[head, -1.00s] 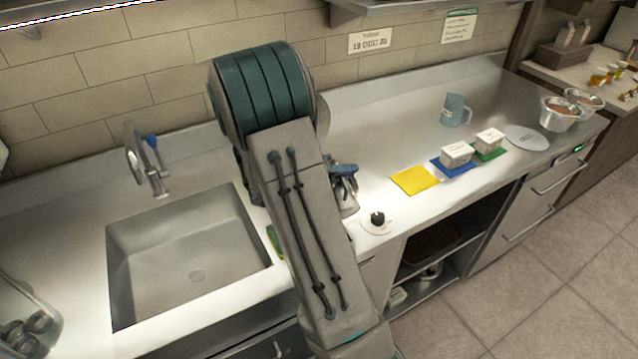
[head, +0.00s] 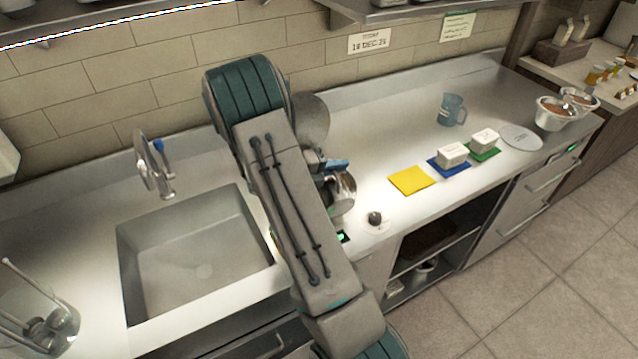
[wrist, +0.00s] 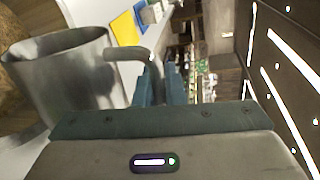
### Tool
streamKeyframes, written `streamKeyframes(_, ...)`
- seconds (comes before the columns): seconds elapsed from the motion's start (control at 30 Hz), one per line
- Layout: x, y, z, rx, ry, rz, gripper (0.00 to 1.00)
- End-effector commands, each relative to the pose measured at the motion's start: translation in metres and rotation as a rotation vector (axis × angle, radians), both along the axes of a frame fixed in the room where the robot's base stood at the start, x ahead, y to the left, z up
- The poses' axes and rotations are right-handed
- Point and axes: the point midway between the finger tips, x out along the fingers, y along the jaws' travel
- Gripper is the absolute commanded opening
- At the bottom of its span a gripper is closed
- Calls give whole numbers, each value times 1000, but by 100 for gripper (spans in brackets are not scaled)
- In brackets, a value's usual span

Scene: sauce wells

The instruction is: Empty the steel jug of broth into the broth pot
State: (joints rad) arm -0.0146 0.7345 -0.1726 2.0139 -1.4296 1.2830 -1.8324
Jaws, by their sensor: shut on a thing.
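The steel jug (wrist: 65,80) fills the left of the wrist view, with its curved handle (wrist: 135,52) between my gripper's fingers (wrist: 155,88). My gripper is shut on this handle. The jug looks strongly tilted, since the ceiling lights lie at the right of that view. In the head view the shiny jug (head: 344,192) shows just right of my arm. I cannot make out its contents. The broth pot is not clearly seen; my arm covers much of that counter area. A brown patch at the wrist view's left edge may be broth, but I cannot tell.
A sink (head: 195,255) with a tap (head: 155,170) lies left of my arm. Yellow (head: 412,180), blue and green mats, two white tubs and a blue jug (head: 453,110) stand to the right.

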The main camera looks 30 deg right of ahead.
Motion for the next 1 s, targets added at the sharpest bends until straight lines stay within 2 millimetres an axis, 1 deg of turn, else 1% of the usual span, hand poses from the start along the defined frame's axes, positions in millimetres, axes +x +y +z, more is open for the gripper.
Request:
streamKeyframes(0.03, 2, -1, 4, 1, 10, 0, 0)
streamKeyframes(0.2, 7, -1, 7, 7, 50, 0, 0)
streamKeyframes(0.4, 13, -2, 6, 14, 95, 0, 0)
streamKeyframes(1.0, 32, -6, 14, 38, 239, 0, 0)
